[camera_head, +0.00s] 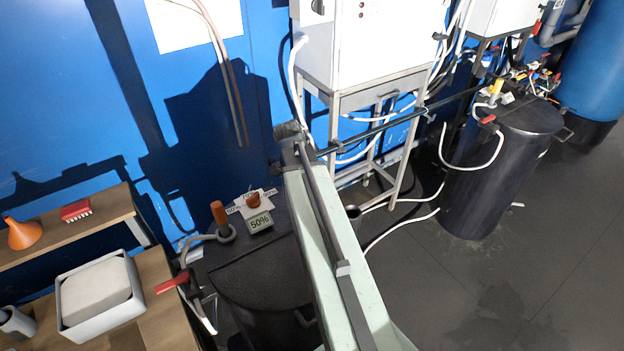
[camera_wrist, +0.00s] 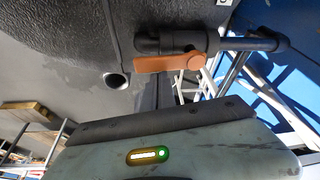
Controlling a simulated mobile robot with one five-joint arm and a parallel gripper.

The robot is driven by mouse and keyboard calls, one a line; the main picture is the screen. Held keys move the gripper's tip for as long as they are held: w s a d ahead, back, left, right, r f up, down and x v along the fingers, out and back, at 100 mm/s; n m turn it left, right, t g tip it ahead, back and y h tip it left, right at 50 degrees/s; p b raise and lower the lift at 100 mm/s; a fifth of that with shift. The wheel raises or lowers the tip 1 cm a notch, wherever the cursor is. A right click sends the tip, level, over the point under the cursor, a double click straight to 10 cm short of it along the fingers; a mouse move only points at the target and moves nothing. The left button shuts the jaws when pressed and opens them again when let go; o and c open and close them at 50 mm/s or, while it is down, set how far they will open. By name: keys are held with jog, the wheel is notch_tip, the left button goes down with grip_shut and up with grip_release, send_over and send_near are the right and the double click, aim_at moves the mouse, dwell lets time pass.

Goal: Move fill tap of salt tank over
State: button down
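An orange upright handle (camera_head: 219,214) rises from the lid's back left. In the wrist view, a tap with an orange handle (camera_wrist: 168,63) sits on a dark pipe against a dark surface; I cannot tell which tap this is. My pale green arm hides the tank's right side. My gripper's fingers cannot be made out in either view.
A second black tank (camera_head: 490,180) with a hose stands at right. A white cabinet on a metal stand (camera_head: 378,105) is behind my arm. A wooden bench (camera_head: 155,320) with a white bin (camera_head: 98,298) is at left. Open dark floor lies at lower right.

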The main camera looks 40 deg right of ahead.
jog(key=shift+a, duration=0.2)
dwell(0.4)
jog(key=shift+d, duration=0.1)
notch_tip(320, 180, up, 10)
jog(key=p, duration=0.9)
jog(key=shift+d+f, duration=0.25)
jog(key=shift+d, duration=0.05)
